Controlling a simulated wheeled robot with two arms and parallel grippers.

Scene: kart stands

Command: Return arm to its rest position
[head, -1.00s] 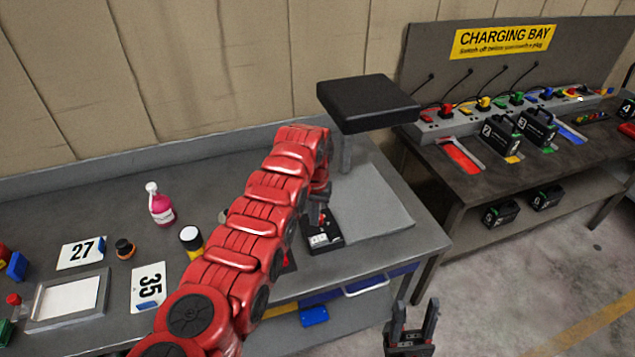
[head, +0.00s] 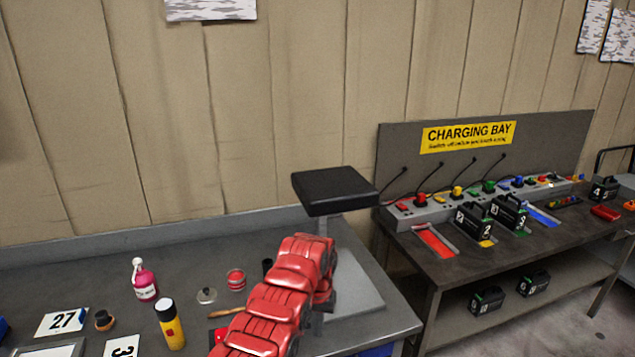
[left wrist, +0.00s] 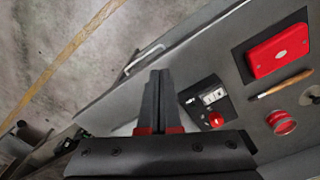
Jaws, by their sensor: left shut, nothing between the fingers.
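My left arm, red and segmented, reaches up from the bottom over the grey workbench (head: 225,270) in the head view. My left gripper (head: 316,322) hangs down at its end, partly behind the arm. In the left wrist view its two dark fingers (left wrist: 158,76) are together, with nothing between them. A black device with a red button (left wrist: 208,100) lies on the bench beside the fingers, apart from them. My right gripper is out of both current views.
A black padded stand (head: 335,190) rises close behind my left arm. A yellow bottle (head: 170,325), a pink bottle (head: 145,282) and a red tin (head: 236,280) stand left of the arm. The charging bay table (head: 470,262) is at right. A red case (left wrist: 278,52) lies on the bench.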

